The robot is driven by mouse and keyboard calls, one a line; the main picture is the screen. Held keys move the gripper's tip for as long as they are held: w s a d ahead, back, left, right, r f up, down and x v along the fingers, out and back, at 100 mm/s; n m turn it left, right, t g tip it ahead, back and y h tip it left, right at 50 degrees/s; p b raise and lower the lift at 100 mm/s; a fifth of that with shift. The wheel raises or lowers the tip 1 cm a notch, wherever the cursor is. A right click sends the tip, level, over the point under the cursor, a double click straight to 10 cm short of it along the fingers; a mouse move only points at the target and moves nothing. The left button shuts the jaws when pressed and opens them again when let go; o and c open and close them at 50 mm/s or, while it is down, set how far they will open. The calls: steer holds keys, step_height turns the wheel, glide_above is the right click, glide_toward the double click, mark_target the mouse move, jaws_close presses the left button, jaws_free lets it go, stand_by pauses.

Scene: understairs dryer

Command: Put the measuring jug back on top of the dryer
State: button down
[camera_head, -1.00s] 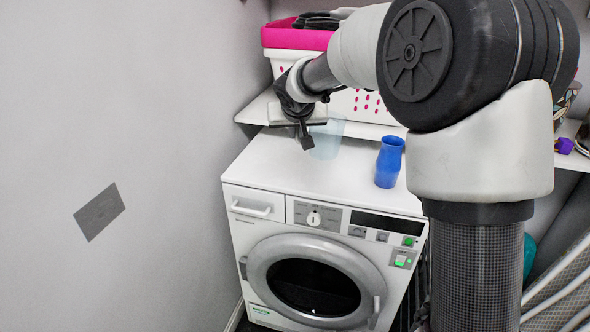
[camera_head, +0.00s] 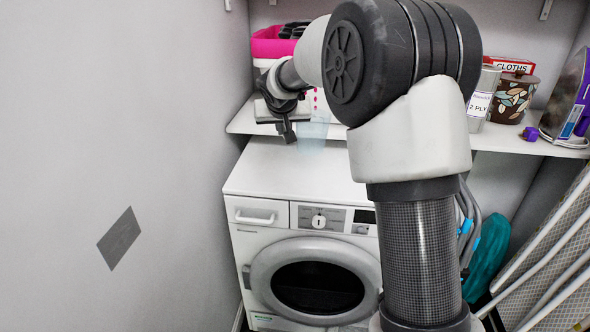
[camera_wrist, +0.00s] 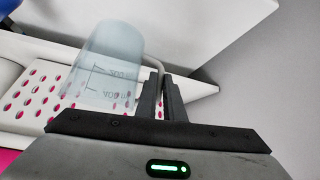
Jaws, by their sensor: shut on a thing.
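The measuring jug (camera_head: 314,134) is a pale blue, see-through vessel with printed graduations. It also shows in the wrist view (camera_wrist: 112,62). My gripper (camera_head: 288,133) is shut on the jug's side, and its fingers (camera_wrist: 163,95) are at the jug's right in the wrist view. The dryer (camera_head: 262,180) is a white front-loader with a flat white top and a round dark door. In the head view the jug appears over the back of the dryer top, near the shelf edge. I cannot tell its exact height above the top.
A white shelf (camera_head: 500,138) runs behind the dryer. A pink-and-white basket (camera_head: 268,48), a patterned pot (camera_head: 512,98), a roll canister (camera_head: 482,98) and an iron (camera_head: 572,95) stand on it. A blue object (camera_wrist: 8,6) shows at the wrist view's corner. The visible dryer top is clear.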

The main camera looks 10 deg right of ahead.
step_height(320, 180, down, 9)
steer(key=b, duration=0.3)
steer(key=shift+f, duration=0.1)
steer(key=shift+f, duration=0.1)
steer(key=shift+f, duration=0.15)
steer(key=c, duration=1.9)
jaws_free()
steer(key=shift+o, duration=0.2)
